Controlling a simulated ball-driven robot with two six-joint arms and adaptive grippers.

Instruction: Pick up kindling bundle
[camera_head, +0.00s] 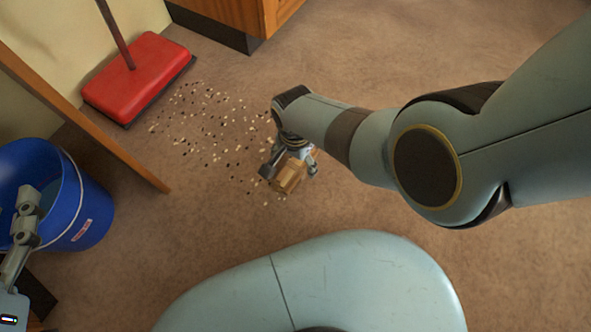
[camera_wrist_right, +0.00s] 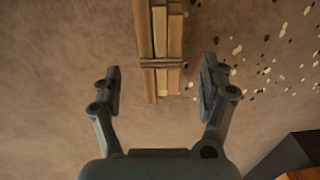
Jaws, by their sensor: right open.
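The kindling bundle (camera_head: 290,177) is several light wooden sticks tied with a band, lying on the brown floor. In the right wrist view the bundle (camera_wrist_right: 162,45) runs from the top edge down to between the fingers, with its tie near the fingertips. My right gripper (camera_head: 289,164) is over the bundle, pointing down, and hides part of it in the head view. In the right wrist view the right gripper (camera_wrist_right: 162,80) is open, one finger on each side with a gap to the sticks. My left gripper (camera_head: 28,212) shows partly at the left edge, in front of the bucket.
Scattered dark and pale bits (camera_head: 205,125) cover the floor left of the bundle. A red broom or sweeper head (camera_head: 140,78) is at upper left, a blue bucket (camera_head: 90,215) at left, a wooden plank (camera_head: 95,135) between them. A wooden cabinet (camera_head: 225,15) stands at the top.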

